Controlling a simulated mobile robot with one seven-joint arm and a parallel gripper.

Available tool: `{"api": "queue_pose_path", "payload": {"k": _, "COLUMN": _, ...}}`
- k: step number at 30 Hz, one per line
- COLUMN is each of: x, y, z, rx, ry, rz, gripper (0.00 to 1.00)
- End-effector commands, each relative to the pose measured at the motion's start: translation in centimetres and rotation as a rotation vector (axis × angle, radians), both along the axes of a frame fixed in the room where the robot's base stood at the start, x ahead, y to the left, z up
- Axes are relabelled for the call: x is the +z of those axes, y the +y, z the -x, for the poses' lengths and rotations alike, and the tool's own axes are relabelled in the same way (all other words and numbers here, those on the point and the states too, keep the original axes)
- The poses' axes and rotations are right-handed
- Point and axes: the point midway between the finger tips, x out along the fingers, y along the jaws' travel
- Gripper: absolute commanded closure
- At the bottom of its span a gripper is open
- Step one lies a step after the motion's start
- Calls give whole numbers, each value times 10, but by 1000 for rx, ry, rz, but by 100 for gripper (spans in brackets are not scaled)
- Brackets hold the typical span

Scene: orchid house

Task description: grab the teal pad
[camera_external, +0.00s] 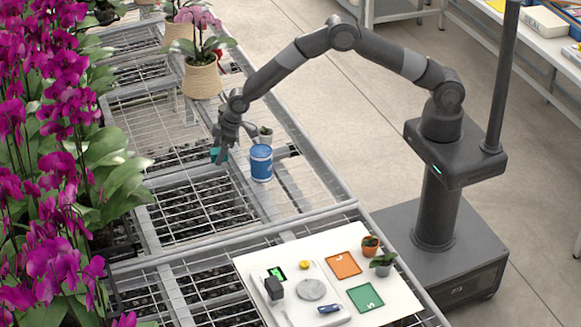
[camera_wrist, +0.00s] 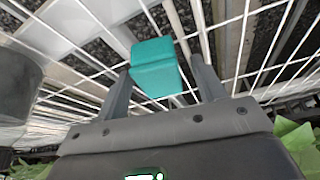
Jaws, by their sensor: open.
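The teal pad (camera_wrist: 157,68) is a small block with rounded edges. In the wrist view it shows between and just past the two fingertips of my gripper (camera_wrist: 160,78). The jaws are spread, with a finger on either side; I cannot tell whether either touches the pad. In the external view my gripper (camera_external: 229,150) points down low over the wire-mesh bench. Only part of the teal pad (camera_external: 219,156) shows there, at the fingertips, the rest hidden by the gripper.
Magenta orchids (camera_external: 50,130) crowd the left side. A white board (camera_external: 340,250) with several items lies in front. The mesh bench (camera_external: 195,205) between is mostly bare.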

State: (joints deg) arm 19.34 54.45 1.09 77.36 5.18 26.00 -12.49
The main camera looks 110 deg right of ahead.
Motion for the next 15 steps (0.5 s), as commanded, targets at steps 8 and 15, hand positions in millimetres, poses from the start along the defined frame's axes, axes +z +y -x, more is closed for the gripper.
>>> {"api": "queue_pose_path", "payload": {"k": 8, "x": 0, "y": 0, "z": 0, "rx": 0, "ry": 0, "rz": 0, "gripper": 56}}
{"api": "queue_pose_path", "payload": {"k": 15, "x": 0, "y": 0, "z": 0, "rx": 0, "ry": 0, "rz": 0, "gripper": 76}}
